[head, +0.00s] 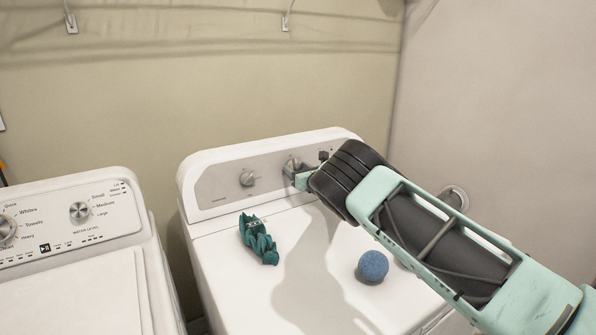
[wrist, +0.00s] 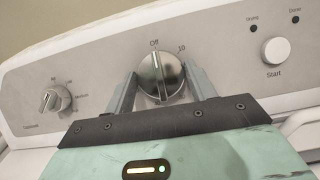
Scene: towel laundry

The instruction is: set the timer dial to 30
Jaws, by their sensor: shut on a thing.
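The timer dial (wrist: 160,75) is a round silver knob on the dryer's control panel, seen in the wrist view with "Off" printed above it and "10" at its upper right. The dial's raised grip stands nearly upright, its top end near "Off". My gripper (wrist: 160,92) is shut on the dial, one finger on each side. In the head view my gripper (head: 294,178) reaches the panel from the right, and the dial (head: 292,164) shows just above the fingers. Other numbers around the dial cannot be read; the fingers and gripper body cover its lower surroundings.
A second knob (wrist: 55,99) is left of the dial and a Start button (wrist: 277,51) right. On the dryer top (head: 225,285) lie a teal bundle (head: 259,240) and a blue ball (head: 373,266). A washer (head: 80,290) stands at left; a wall (head: 300,90) rises behind.

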